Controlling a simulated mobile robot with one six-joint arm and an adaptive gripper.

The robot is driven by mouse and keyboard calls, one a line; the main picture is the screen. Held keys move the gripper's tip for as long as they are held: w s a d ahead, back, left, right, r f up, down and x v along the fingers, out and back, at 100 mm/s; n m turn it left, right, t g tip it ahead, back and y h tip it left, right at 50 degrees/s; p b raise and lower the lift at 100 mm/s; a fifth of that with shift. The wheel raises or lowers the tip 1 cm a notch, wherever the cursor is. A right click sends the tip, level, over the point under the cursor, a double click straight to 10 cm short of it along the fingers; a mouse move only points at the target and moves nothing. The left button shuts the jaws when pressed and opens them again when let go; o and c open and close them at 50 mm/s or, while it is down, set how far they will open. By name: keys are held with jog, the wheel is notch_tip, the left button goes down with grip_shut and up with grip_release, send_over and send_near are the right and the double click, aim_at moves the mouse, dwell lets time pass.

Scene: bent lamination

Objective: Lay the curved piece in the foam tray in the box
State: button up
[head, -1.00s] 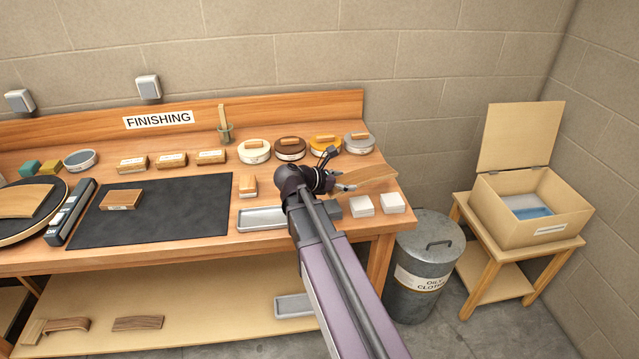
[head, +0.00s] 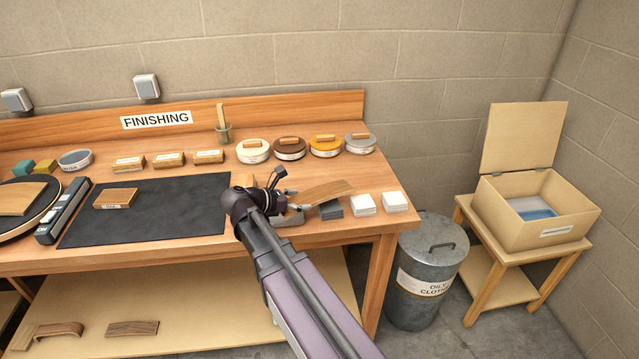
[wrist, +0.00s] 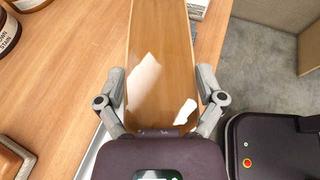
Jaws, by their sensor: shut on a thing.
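My gripper (head: 296,208) is shut on the curved piece (head: 328,191), a strip of light brown wood, and holds it above the right part of the bench. In the wrist view the fingers (wrist: 160,90) grip the piece (wrist: 162,45) by its two long edges. Its face is glossy with white reflections. The box (head: 520,229) stands open at the right, apart from my gripper, its lid (head: 523,135) tilted up at the back. Inside it are a pale grey surface (head: 524,203) and a blue patch (head: 538,213); I cannot tell the foam tray's shape.
The box rests on a small wooden stand (head: 470,284). A metal bin (head: 420,275) stands between it and the bench (head: 378,178). Several tins, such as the grey-lidded one (head: 358,146), line the bench's back. White blocks (head: 394,201) sit near its right edge.

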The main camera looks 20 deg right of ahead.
jog(key=b, duration=0.1)
send_over(305, 187)
jog(key=shift+s+a+f, duration=0.25)
jog(key=shift+s+f, duration=0.2)
jog(key=shift+f, duration=0.25)
jog(key=shift+w+d, duration=0.25)
jog(key=shift+w, duration=0.2)
jog(key=shift+w+d+f+b, duration=0.1)
jog(key=shift+w+f+b, duration=0.15)
jog(key=shift+b, duration=0.3)
jog(key=shift+s+f+b, duration=0.15)
jog(key=shift+f+b, duration=1.35)
jog(key=shift+f, duration=0.05)
jog(key=shift+f, duration=0.15)
jog(key=o, duration=0.9)
